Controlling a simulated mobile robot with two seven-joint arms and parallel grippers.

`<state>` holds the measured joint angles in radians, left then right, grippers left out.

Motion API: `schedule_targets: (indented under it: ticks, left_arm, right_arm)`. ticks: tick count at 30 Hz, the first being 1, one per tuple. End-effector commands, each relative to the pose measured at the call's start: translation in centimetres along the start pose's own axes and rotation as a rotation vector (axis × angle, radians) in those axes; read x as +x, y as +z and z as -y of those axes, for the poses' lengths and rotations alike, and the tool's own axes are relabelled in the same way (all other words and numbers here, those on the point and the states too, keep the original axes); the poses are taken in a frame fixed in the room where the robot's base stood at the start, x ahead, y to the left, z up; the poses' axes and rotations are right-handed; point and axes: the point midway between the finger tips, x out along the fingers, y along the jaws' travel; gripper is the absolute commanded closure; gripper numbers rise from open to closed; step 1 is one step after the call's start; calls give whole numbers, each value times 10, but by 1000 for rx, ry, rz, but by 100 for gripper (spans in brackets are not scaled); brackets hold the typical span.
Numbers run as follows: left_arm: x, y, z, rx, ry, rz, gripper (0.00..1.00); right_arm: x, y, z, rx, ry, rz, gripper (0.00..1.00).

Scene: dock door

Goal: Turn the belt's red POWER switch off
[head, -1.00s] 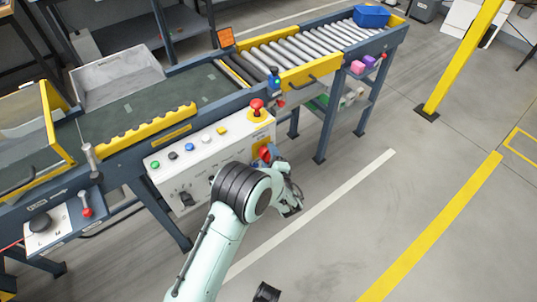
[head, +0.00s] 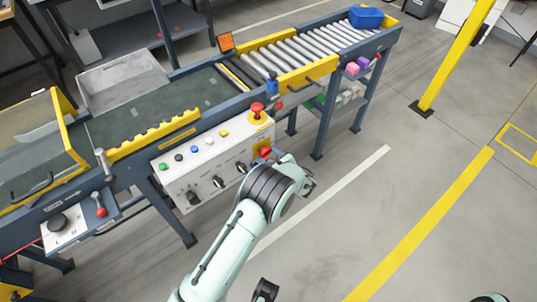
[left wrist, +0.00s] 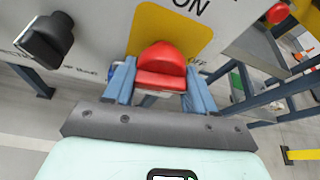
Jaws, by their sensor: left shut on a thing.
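The red POWER switch (left wrist: 160,66) sits on a yellow plate on the white control panel (head: 207,163), with "ON" printed above it in the left wrist view. My left gripper (left wrist: 160,78) is shut on the switch, one blue-grey finger on each side of its knob. In the head view the red switch (head: 265,152) shows as a small patch at the panel's right end, just beyond my left wrist. My arm hides most of the left gripper and the plate's lower part there.
A red mushroom button (head: 257,109) stands above the switch on the panel top. A black knob (left wrist: 48,40) is left of the switch in the wrist view. The conveyor belt (head: 150,112) runs behind the panel. Open floor (head: 400,200) lies to the right.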

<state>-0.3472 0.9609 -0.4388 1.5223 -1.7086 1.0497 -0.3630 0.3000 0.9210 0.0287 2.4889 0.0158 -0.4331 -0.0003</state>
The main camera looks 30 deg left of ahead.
Motion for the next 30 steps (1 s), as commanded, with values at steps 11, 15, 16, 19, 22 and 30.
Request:
schedule_targets:
  ticks: [11,15,16,19,22,30]
  left_arm:
    - [0,1,0,163,67,2,75]
    - [0,1,0,186,76,2,75]
    - [0,1,0,190,77,2,75]
    - [0,1,0,195,79,3,75]
    - [0,1,0,197,80,3,75]
    - [0,1,0,197,79,4,32]
  right_arm:
    - [-7,4,1,2,3,11,34]
    - [-8,4,1,2,3,12,34]
    - [-8,5,1,2,3,12,34]
    - [-8,5,1,2,3,13,34]
    - [-8,5,1,2,4,13,34]
    - [-8,5,1,2,3,13,34]
